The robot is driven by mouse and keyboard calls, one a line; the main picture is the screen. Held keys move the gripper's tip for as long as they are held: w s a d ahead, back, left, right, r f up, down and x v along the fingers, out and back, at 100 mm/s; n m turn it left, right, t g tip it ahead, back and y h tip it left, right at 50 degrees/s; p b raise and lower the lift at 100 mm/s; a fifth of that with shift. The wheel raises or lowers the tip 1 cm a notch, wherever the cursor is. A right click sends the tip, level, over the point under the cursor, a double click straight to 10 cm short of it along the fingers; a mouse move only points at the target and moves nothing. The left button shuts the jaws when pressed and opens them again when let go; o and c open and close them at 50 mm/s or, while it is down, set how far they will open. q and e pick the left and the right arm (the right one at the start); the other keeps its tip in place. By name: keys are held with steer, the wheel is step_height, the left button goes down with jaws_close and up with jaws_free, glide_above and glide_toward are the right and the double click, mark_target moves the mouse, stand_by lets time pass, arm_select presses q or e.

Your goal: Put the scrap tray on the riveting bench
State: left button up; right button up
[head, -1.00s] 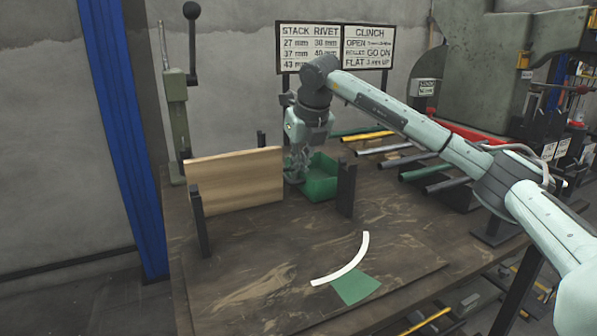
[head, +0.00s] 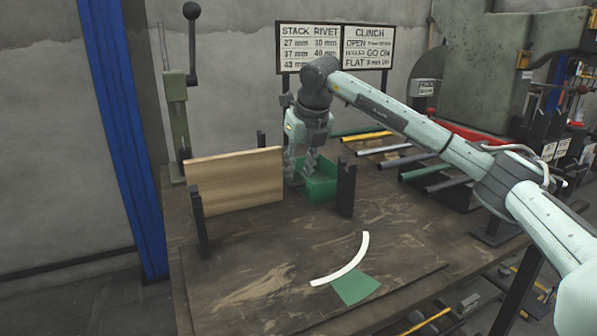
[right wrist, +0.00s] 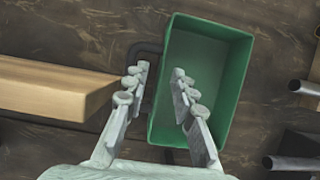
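The green scrap tray (head: 322,190) is on the wooden bench top (head: 235,235), behind a dark upright post and right of a wooden board; it looks empty. My right gripper (head: 301,168) is at the tray's left side, pointing down. In the right wrist view the tray (right wrist: 205,90) lies under the open fingers (right wrist: 160,85). One finger is left of the tray's left wall, the other over its inside. I cannot tell whether either finger touches the wall. My left gripper is out of view.
The wooden board (head: 235,180) stands upright between dark posts close left of the gripper. A dark post (head: 346,188) stands right of the tray. Several bars and tubes (head: 400,160) lie further right. A white curved strip (head: 345,262) and green sheet (head: 355,288) lie in front.

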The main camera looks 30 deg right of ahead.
steer(key=v, duration=1.1)
steer(key=shift+s+r, duration=0.15)
steer(key=shift+r, duration=0.2)
